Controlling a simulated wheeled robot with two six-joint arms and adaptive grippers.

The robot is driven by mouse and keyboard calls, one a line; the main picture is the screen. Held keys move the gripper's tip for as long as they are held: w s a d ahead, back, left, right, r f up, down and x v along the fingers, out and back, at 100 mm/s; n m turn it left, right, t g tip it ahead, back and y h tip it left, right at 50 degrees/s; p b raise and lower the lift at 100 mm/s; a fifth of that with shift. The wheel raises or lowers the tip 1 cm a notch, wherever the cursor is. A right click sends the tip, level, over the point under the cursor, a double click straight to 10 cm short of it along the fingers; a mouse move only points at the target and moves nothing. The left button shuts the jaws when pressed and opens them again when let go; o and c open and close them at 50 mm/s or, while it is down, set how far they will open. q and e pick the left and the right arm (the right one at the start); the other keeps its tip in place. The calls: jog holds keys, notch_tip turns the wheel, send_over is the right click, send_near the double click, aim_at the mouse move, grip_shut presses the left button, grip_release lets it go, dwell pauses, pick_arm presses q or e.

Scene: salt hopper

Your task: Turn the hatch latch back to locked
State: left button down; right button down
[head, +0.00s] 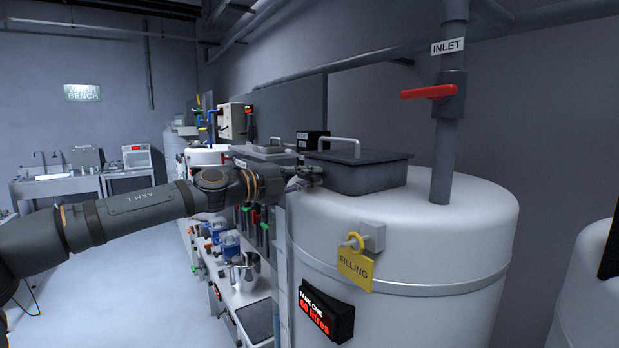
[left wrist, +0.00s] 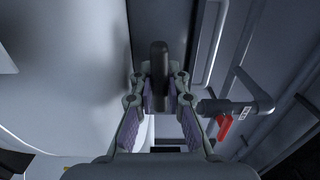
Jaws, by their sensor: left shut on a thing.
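The hatch (head: 358,172) is a dark grey lid with a pale bar handle (head: 333,145), and it lies closed on top of the white tank (head: 405,235). My left gripper (head: 308,177) is at the left edge of the hatch, just above the tank's top. In the left wrist view my left gripper (left wrist: 159,88) is shut on a dark upright bar, the hatch latch (left wrist: 159,55). The fingers sit on both sides of it. In the head view the gripper mostly hides the latch, so its exact angle is unclear. My right gripper is not in view.
A yellow FILLING tag (head: 355,269) hangs on the tank front, above a red-lit display (head: 317,312). A cluttered bench stands left of the tank. The floor (head: 130,290) at left is clear.

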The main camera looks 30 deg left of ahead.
pick_arm(q)
jog(key=c, duration=1.4)
grip_release()
jog(key=shift+o, duration=0.4)
jog(key=shift+d, duration=0.1)
jog(key=shift+f, duration=0.1)
